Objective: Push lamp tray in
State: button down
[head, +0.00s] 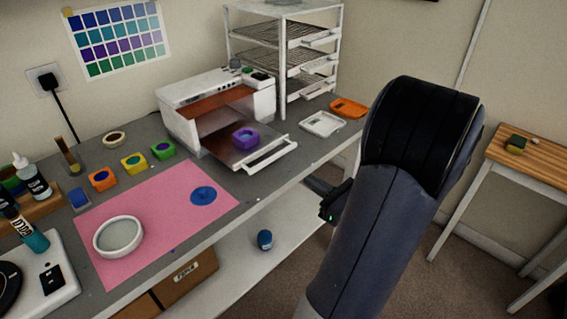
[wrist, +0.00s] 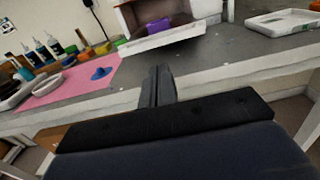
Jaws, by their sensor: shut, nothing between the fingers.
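The white curing lamp (head: 215,105) stands on the grey bench with its brown inside showing. Its tray (head: 268,160) is slid out at the front, with a white handle bar along its outer edge. A purple mould (head: 245,137) sits on the tray. In the wrist view the tray front (wrist: 160,42) lies ahead, beyond the fingers, with the purple mould (wrist: 158,25) behind it. My gripper (wrist: 158,72) is shut and empty, near the bench's front edge and apart from the tray. In the head view my arm hides most of the gripper.
A white tray (head: 322,124) and an orange tray (head: 348,107) lie right of the lamp. A wire rack (head: 285,55) stands behind. A pink mat (head: 150,215) with a white ring and blue piece covers the bench to the left.

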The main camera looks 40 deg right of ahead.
send_near(253, 145)
jog(key=shift+s+d+r+p, duration=0.15)
jog(key=shift+s+p, duration=0.3)
jog(key=shift+s, duration=0.55)
jog(key=shift+w, duration=0.1)
jog(key=w+b, duration=0.1)
jog(key=w, duration=0.3)
jog(key=w+b, duration=0.1)
jog(key=w, duration=0.4)
jog(key=w+a+b, duration=0.1)
jog(key=w, duration=0.3)
jog(key=shift+w+a, duration=0.15)
jog(key=shift+w, duration=0.25)
jog(key=shift+w+b, duration=0.4)
jog(key=shift+w, duration=0.25)
jog(key=shift+r, duration=0.15)
jog(key=shift+w+r, duration=0.1)
